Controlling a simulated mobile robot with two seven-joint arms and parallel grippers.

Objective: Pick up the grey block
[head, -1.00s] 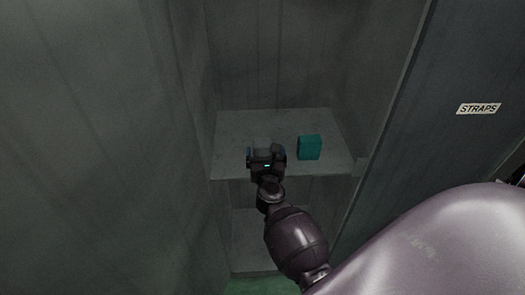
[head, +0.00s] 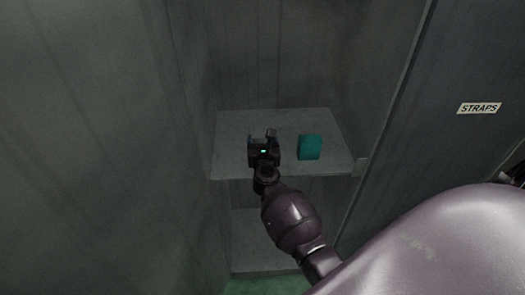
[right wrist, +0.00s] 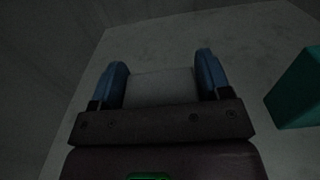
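The grey block (right wrist: 160,87) shows in the right wrist view as a pale, flat-faced shape between the two blue fingers of my right gripper (right wrist: 162,75). The fingers stand wide apart, one at each side of it; whether they touch it is hard to tell in the dim light. In the head view my right gripper (head: 262,138) is over the left part of the grey shelf (head: 236,126), fingers pointing toward the back. There the block is hard to make out against the shelf. My left gripper is not in view.
A teal block (head: 309,147) stands on the shelf to the right of my right gripper, apart from it; it also shows in the right wrist view (right wrist: 298,92). Walls enclose the shelf at the left and back. A panel labelled STRAPS (head: 479,108) is at the right.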

